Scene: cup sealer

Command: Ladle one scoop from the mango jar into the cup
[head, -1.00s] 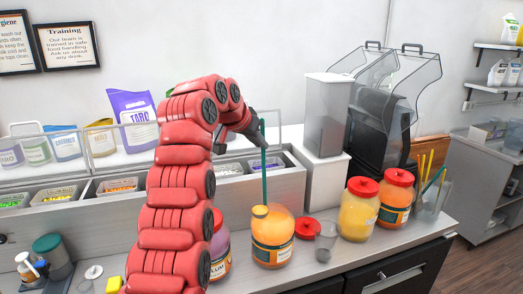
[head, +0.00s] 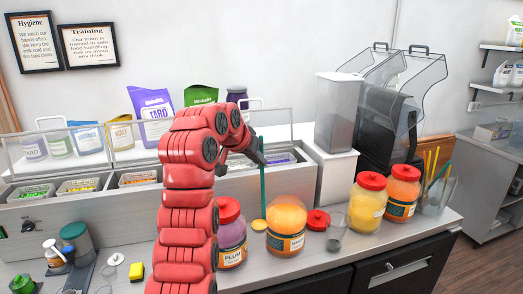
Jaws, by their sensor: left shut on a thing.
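My left gripper (head: 259,152) is shut on the upper end of a teal ladle handle (head: 263,190). The ladle hangs almost upright, and its yellow bowl (head: 259,225) shows at the left edge of the open mango jar (head: 287,243), between it and the plum jar. I cannot tell whether the bowl touches the jar or what it holds. The mango jar has orange contents and no lid on it. A red lid (head: 318,220) lies to its right. A clear cup (head: 337,234) stands on the counter beside that lid. My right gripper is not in view.
A red-lidded plum jar (head: 231,242) stands left of the mango jar, partly behind my arm. Two red-lidded jars (head: 368,203) (head: 402,192) and a clear container of straws (head: 436,195) stand at right. Topping bins (head: 138,179) line the back.

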